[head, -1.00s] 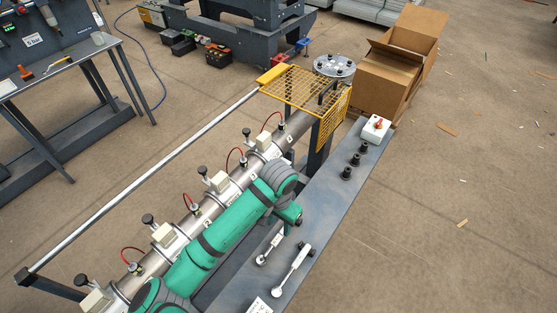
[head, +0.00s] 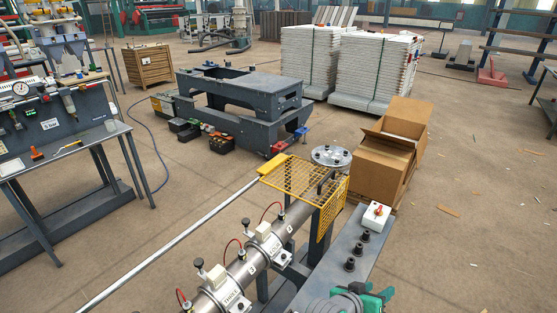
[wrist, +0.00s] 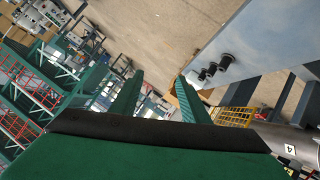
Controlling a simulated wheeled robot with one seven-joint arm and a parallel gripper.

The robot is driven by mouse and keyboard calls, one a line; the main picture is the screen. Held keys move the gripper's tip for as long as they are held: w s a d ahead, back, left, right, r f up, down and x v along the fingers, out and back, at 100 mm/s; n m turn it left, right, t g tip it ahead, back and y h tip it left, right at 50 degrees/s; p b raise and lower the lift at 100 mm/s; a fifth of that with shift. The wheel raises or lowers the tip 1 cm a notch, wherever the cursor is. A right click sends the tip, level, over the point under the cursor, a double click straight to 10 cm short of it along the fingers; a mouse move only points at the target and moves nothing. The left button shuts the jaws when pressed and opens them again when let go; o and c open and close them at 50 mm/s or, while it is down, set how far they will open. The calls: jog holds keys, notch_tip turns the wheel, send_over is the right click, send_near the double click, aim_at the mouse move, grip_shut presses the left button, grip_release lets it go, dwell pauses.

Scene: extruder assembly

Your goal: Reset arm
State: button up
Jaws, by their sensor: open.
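My gripper (wrist: 157,92) shows in the wrist view as two green fingers held apart with nothing between them. Its tips stand over a view of the floor and the grey bench. In the head view, only a green and dark part of my arm shows at the bottom edge; the fingers cannot be made out there. The extruder barrel (head: 246,268) runs from the bottom left up to a yellow mesh guard (head: 305,178). A round metal flange (head: 331,156) sits behind the guard.
The grey bench (head: 338,278) carries several black knobs (head: 355,249) and a white switch box (head: 376,216). A cardboard box (head: 385,165) stands behind it. A dark machine frame (head: 245,105) and wrapped pallet stacks (head: 375,70) stand farther back. The floor at right is mostly clear.

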jog(key=s+a+f+n+t+y, duration=0.4)
jog(key=s+a, duration=0.4)
jog(key=s, duration=0.2)
jog(key=s+a+f+n+t+y, duration=0.3)
jog(key=s+a+f+n+y, duration=0.15)
jog(key=s+a, duration=0.45)
jog(key=s+a+r+m, duration=0.2)
jog(key=s+a, duration=0.3)
jog(key=s, duration=0.2)
jog(key=s+a+r+m+t+y, duration=0.1)
jog(key=s+a+r+m, duration=0.1)
jog(key=s+a, duration=0.3)
jog(key=v, duration=0.3)
jog(key=shift+s+a+r, duration=0.2)
jog(key=shift+s, duration=0.15)
